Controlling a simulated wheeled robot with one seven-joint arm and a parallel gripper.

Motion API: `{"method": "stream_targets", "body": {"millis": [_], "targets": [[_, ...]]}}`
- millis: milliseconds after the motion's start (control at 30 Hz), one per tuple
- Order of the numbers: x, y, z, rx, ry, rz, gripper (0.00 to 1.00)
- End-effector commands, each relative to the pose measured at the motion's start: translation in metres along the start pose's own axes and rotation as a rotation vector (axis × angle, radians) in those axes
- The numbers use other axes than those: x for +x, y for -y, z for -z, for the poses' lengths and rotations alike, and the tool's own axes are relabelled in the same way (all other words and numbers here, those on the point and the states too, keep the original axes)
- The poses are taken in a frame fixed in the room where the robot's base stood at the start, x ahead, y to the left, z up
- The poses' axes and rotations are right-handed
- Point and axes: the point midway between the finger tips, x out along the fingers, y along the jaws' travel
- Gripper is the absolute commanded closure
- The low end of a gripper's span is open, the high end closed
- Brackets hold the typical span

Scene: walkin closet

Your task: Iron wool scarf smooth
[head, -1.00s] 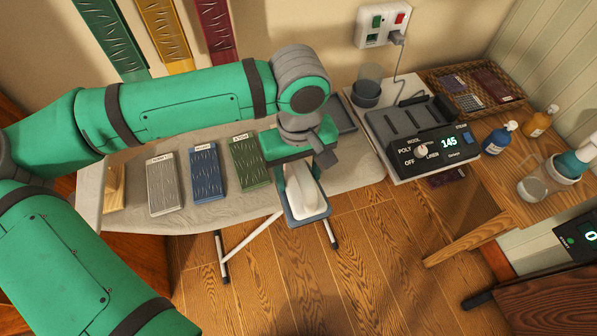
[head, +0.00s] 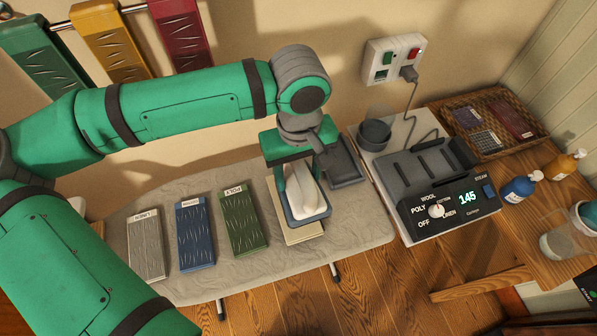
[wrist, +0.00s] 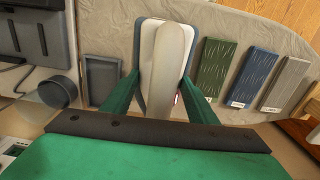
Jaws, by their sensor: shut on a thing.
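My gripper (head: 300,178) is shut on a white iron (head: 304,195) with a blue-grey base; it also shows in the wrist view (wrist: 165,70). The iron is over the right part of the ironing board (head: 345,225), above a flat cream piece (head: 305,237) that it mostly hides. I cannot tell whether they touch, or whether this piece is the wool scarf. Green (head: 240,222), blue (head: 195,235) and grey (head: 146,245) wrinkled, labelled pieces lie to the left. The green label seems to read POLY, the grey one LINEN.
A grey tray (head: 345,165) sits behind the iron. At right, the control station (head: 450,205) has a fabric dial and shows 145. A basket (head: 490,125) and bottles (head: 522,188) stand beyond it. Green, yellow and red pieces (head: 183,32) hang on the wall rail.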

Motion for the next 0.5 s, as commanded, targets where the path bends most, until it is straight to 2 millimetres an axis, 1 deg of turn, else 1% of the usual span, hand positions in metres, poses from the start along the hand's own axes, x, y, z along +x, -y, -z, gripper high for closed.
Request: {"method": "stream_targets", "body": {"millis": [167,500], "targets": [[0.008,0.000,0.000,0.000,0.001,-0.001,1.00],[0.038,0.000,0.000,0.001,0.002,-0.001,1.00]]}}
